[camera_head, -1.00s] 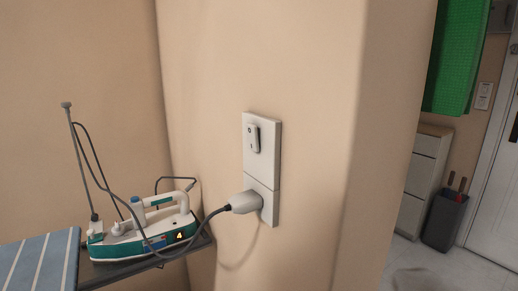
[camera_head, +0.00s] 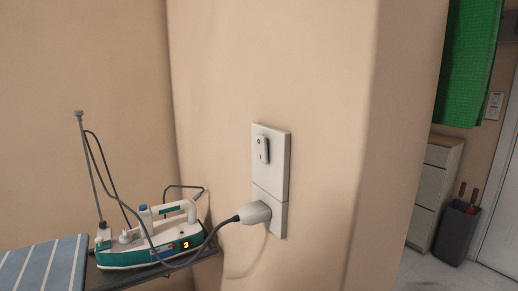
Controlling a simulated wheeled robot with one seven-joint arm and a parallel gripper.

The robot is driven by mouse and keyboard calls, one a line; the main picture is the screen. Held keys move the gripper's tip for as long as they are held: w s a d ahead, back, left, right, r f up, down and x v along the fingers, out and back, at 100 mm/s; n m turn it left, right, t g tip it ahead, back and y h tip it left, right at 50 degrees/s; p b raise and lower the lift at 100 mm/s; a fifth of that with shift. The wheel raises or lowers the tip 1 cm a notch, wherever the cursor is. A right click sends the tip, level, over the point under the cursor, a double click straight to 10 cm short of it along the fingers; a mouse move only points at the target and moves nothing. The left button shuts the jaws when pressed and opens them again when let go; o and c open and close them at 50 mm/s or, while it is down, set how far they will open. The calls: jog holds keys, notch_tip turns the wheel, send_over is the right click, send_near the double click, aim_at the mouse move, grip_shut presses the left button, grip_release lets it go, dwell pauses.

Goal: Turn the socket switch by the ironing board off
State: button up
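The socket switch (camera_head: 262,150) is a small white rocker on the upper part of a tall white wall plate (camera_head: 277,182). A grey-white plug (camera_head: 256,213) sits in the lower socket of the plate. Its dark cord runs left to the iron (camera_head: 150,240), which is white and teal and shows a lit digit 3. The iron stands on the end rest of the ironing board (camera_head: 45,265), which has a blue striped cover. My gripper is not in view.
The plate is on a beige wall, left of a wall corner. Past the corner stand a white cabinet (camera_head: 432,190) and a dark bin (camera_head: 456,232), with a green cloth (camera_head: 468,65) hanging above. The space in front of the switch looks clear.

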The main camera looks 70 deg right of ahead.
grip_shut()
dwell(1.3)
